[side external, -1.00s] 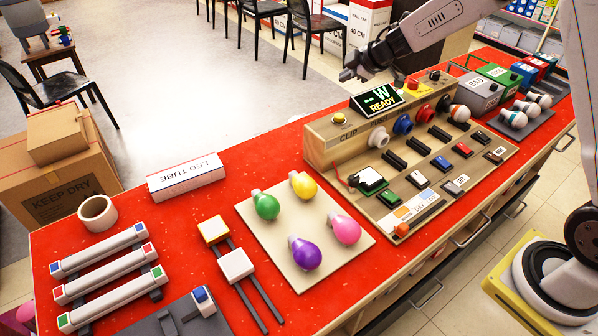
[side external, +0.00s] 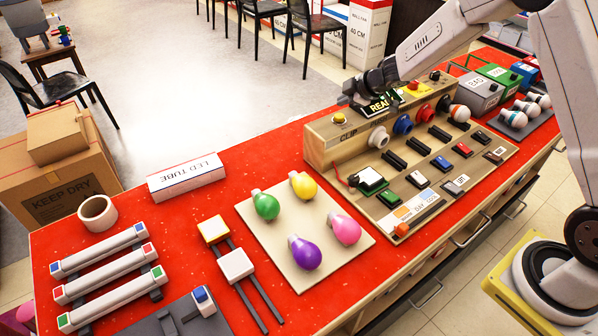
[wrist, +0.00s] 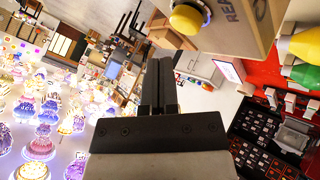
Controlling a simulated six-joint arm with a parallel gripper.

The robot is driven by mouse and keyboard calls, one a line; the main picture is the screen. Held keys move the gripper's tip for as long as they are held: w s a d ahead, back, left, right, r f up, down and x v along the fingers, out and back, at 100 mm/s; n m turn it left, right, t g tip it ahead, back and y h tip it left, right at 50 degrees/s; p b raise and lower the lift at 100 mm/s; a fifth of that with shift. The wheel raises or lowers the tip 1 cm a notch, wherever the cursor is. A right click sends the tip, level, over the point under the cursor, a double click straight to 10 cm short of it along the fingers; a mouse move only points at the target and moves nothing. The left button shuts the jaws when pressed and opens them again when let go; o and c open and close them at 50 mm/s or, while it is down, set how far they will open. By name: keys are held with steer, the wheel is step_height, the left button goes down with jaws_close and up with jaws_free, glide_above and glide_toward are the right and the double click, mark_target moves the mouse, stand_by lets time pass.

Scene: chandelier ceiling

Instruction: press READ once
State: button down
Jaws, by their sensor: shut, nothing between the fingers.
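The READ button is a yellow dome in a dark collar (wrist: 188,18) at the top of the wrist view, on a beige box face with partly cut-off lettering starting "REA". In the side view a yellow button (side external: 339,118) sits on the top left end of the beige console (side external: 322,150); its label is too small to read. My gripper (side external: 346,99) is above and slightly behind that end of the console, apart from the button. In the wrist view its fingers (wrist: 160,62) are together and empty, below and left of the yellow dome.
A black display (side external: 380,103) on the console is partly hidden by my gripper. Coloured bulbs lie on a beige board (side external: 262,237) on the red table (side external: 140,215). An LED TUBE box (side external: 187,178) lies left.

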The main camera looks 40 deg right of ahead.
mark_target(343, 117)
steer(key=shift+f, duration=0.8)
steer(key=shift+f, duration=0.85)
stand_by(2.9)
steer(key=shift+r, duration=0.85)
steer(key=shift+r, duration=0.1)
steer(key=shift+r, duration=2.45)
steer(key=shift+s, duration=0.1)
